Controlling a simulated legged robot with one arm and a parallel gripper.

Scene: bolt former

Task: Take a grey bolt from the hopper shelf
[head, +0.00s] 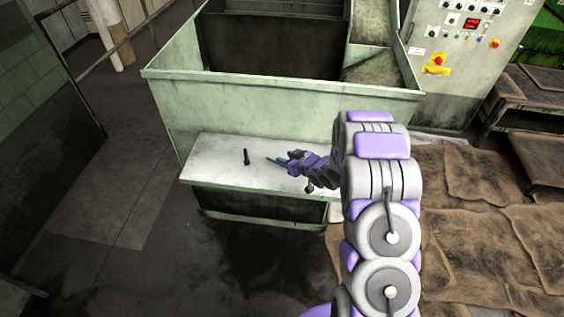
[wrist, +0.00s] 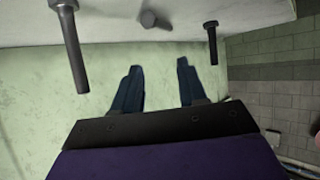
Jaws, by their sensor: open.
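The pale hopper shelf (head: 220,174) juts from the front of the hopper; it also fills the top of the wrist view (wrist: 250,12). One dark grey bolt (head: 246,157) stands upright on it, left of my gripper (head: 275,160). In the wrist view my gripper (wrist: 158,68) is open, with nothing between its blue fingers. That view shows three bolts: a near one (wrist: 72,48) at left, one (wrist: 148,20) seen nearly end-on beyond the gap between the fingers, and one (wrist: 212,42) at right. My arm covers the shelf's right part in the head view.
The green hopper (head: 270,105) rises behind the shelf. A control panel (head: 458,40) stands back right, and a dark bench (head: 535,90) is at far right. Brown mats (head: 470,225) cover the floor at right; the floor at left (head: 110,200) is clear.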

